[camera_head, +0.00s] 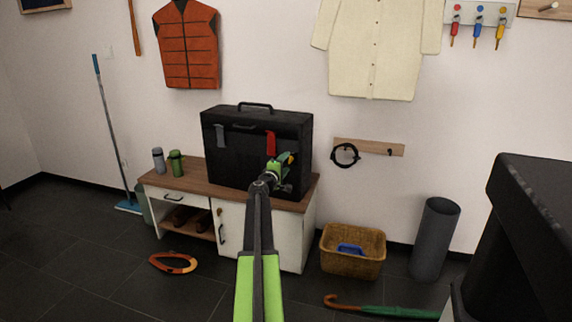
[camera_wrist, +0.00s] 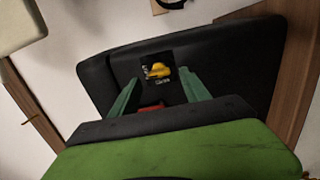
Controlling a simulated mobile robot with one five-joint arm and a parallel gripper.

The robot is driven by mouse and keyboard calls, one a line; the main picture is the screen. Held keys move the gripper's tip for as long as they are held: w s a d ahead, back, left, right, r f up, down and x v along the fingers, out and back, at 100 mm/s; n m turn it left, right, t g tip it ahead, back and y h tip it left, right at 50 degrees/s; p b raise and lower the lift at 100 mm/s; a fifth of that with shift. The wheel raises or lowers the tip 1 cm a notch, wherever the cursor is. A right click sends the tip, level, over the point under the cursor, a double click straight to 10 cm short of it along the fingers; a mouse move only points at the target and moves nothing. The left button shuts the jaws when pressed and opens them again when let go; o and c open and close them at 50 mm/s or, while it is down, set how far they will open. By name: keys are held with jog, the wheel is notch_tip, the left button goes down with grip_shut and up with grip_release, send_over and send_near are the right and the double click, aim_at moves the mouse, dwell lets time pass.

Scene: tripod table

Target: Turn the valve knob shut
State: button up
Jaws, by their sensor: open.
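A black case (camera_head: 228,150) with a top handle stands on a low cabinet (camera_head: 180,183) against the wall. A small yellow knob (camera_wrist: 157,71) shows on a dark square plate on the case's face in the wrist view. My gripper (camera_wrist: 156,84) is open, its two green fingers apart, with the knob seen between and just beyond their tips. I cannot tell whether the fingers touch it. In the head view my gripper (camera_head: 284,164) is in front of the case's right part, and the knob is mostly hidden by it. A red part (camera_wrist: 151,108) shows between the fingers, lower down.
Two bottles (camera_head: 176,163) stand on the cabinet left of the case. A red handle (camera_head: 271,143) and a grey one (camera_head: 220,136) are on the case's front. A wicker basket (camera_head: 352,262) and a grey bin (camera_head: 436,238) stand on the floor at right.

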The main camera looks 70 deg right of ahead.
jog(key=a, duration=1.5)
jog(key=shift+w+a, duration=0.3)
jog(key=shift+a, duration=0.05)
jog(key=shift+w, duration=0.1)
